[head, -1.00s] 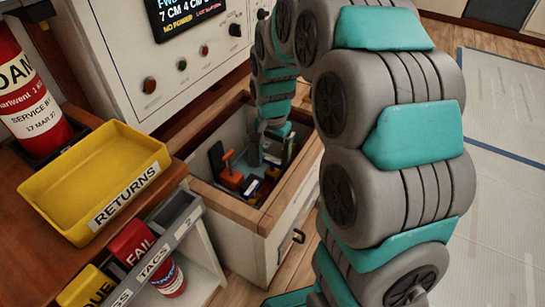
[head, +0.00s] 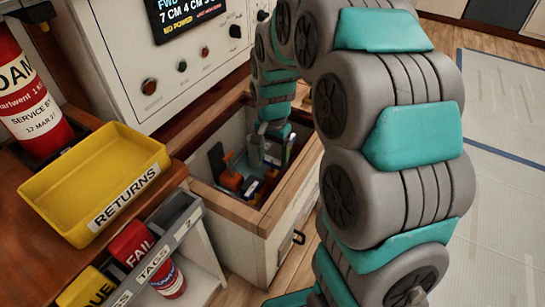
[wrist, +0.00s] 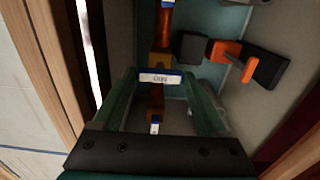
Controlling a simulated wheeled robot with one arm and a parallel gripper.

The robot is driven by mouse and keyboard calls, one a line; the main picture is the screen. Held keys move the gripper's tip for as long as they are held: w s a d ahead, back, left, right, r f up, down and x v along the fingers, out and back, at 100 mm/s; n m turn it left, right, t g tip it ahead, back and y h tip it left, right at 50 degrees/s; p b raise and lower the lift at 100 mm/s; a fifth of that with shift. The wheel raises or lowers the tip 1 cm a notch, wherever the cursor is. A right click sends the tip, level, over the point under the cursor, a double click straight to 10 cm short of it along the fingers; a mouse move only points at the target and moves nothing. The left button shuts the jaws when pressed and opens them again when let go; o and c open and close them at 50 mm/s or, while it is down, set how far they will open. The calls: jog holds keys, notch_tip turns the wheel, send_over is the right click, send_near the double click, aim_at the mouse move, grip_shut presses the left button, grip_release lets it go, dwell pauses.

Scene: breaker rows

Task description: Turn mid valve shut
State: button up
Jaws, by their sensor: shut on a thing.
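My gripper (head: 272,150) reaches down into an open wooden-rimmed drawer (head: 226,207). In the wrist view its teal fingers are on both sides of a dark blue block with a white label (wrist: 160,78), which appears upside down and seems to read MID. I take this block to be the mid valve handle, and my gripper is shut on it. Orange and brown parts show above and below the block in the wrist view. In the head view my gripper hides the handle, so its exact turn is hard to tell.
An orange lever (wrist: 232,50) with dark blocks lies close to the right of the gripper in the wrist view. The drawer walls stand close around my gripper. A yellow RETURNS tray (head: 95,190) and a red extinguisher (head: 30,100) are at left.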

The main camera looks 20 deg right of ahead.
jog(key=n+p, duration=0.1)
jog(key=n, duration=0.1)
jog(key=n+p, duration=0.1)
jog(key=n, duration=0.1)
jog(key=shift+r+n, duration=0.2)
jog(key=shift+n, duration=0.1)
jog(key=n+p, duration=0.2)
jog(key=n, duration=0.2)
jog(key=shift+n, duration=0.3)
jog(key=n+p, duration=0.2)
jog(key=n, duration=0.2)
jog(key=shift+n, duration=0.3)
jog(key=shift+f+n+p, duration=0.15)
jog(key=shift+n+p, duration=0.75)
jog(key=shift+n, duration=1.2)
jog(key=o, duration=1.1)
